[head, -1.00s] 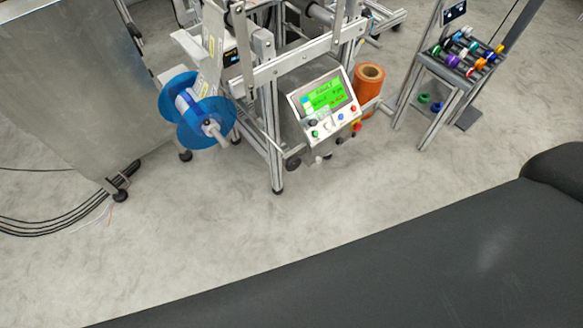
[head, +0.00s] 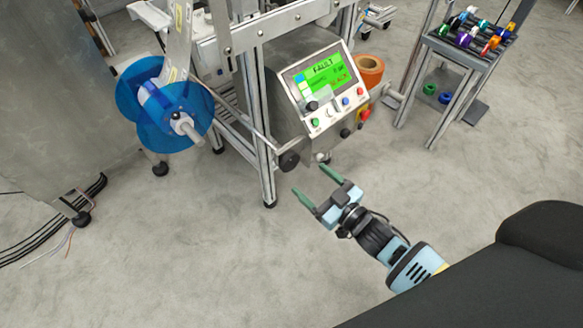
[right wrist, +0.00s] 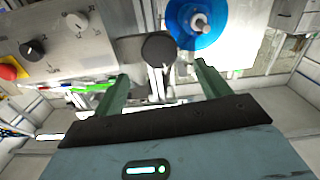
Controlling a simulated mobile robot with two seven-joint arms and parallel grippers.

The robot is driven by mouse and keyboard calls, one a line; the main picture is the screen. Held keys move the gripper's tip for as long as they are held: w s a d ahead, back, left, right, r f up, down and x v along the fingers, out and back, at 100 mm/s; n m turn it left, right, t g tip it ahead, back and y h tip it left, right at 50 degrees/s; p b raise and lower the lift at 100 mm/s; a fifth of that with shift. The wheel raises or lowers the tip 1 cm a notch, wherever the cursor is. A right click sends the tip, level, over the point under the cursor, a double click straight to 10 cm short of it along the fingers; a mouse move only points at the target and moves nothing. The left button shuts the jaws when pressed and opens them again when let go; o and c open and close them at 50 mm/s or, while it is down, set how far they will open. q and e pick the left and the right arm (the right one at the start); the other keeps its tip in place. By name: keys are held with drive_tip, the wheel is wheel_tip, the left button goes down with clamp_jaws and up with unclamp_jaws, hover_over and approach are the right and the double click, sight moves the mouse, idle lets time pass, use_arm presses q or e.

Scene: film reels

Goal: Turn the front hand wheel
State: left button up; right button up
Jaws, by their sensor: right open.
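The front hand wheel (head: 289,160) is a small dark round disc low on the front of the machine, beside a metal post. It also shows in the right wrist view (right wrist: 158,48) as a dark disc ahead, roughly between the fingers. My right gripper (head: 312,181) is open and empty, its two green fingers pointing toward the machine. It is apart from the wheel, in front of it and below it in the head view. In the right wrist view its fingertips (right wrist: 160,72) spread on either side of the wheel's line. My left gripper is not in view.
The control panel (head: 325,85) with a green "FAULT" screen sits above the wheel, with a red emergency knob at its right. A blue reel (head: 165,115) stands out at the left. An orange roll (head: 369,71) and a rack (head: 460,60) are at the right. The front floor is clear.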

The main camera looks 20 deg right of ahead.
sight(292, 163)
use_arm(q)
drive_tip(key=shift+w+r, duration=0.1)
use_arm(e)
drive_tip(key=shift+w, duration=0.15)
drive_tip(key=b+x, duration=0.2)
drive_tip(key=x, duration=0.5)
drive_tip(key=shift+w+a, duration=0.15)
drive_tip(key=shift+w, duration=0.1)
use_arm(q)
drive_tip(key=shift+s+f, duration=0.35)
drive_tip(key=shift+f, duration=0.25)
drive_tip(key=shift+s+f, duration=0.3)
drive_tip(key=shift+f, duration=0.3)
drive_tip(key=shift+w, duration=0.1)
use_arm(e)
drive_tip(key=shift+c, duration=0.4)
drive_tip(key=c, duration=0.9)
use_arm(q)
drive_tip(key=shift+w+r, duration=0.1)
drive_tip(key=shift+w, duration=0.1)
use_arm(e)
drive_tip(key=shift+n, duration=0.3)
